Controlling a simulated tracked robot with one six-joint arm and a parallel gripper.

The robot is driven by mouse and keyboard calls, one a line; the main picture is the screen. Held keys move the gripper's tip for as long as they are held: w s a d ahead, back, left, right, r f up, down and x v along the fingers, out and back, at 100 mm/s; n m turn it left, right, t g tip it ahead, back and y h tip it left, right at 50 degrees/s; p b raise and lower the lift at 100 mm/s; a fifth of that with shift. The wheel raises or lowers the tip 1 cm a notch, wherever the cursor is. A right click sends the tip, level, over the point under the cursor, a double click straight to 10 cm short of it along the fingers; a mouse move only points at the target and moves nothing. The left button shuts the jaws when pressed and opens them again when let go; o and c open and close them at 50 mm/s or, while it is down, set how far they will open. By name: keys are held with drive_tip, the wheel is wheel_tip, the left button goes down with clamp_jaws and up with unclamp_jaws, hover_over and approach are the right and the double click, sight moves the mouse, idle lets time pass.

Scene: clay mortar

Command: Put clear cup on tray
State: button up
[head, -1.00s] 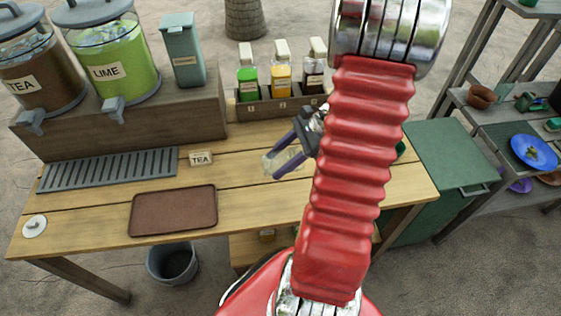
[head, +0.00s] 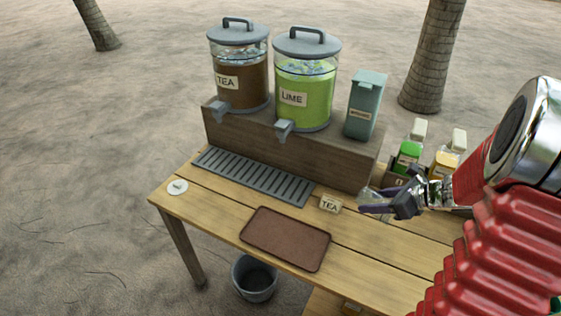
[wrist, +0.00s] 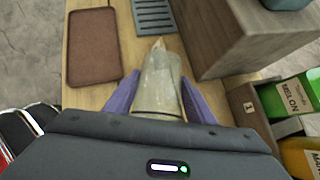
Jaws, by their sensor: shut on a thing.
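My gripper (head: 376,208) is shut on the clear cup (head: 371,195), which it holds above the table to the right of the tray. In the wrist view the clear cup (wrist: 161,82) lies between the two purple fingers (wrist: 154,98), its far end pointing away from me. The brown tray (head: 286,239) lies flat and empty near the table's front edge. It also shows in the wrist view (wrist: 93,46), ahead and to the left of the cup.
Behind are a grey drip grate (head: 254,178), a wooden riser (head: 290,151), tea and lime dispensers (head: 304,95) and a teal box (head: 364,105). Bottles (head: 409,155) stand behind my gripper. A bucket (head: 254,280) is on the ground.

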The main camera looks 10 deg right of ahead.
drive_tip(key=w+a+r+m+t+h, duration=0.1)
drive_tip(key=w+a+r+m+h, duration=0.4)
drive_tip(key=w+a, duration=0.6)
drive_tip(key=shift+w+a+r+m+t, duration=0.4)
drive_tip(key=shift+w+r+m, duration=0.7)
drive_tip(key=shift+r, duration=0.55)
drive_tip(key=shift+s, duration=0.25)
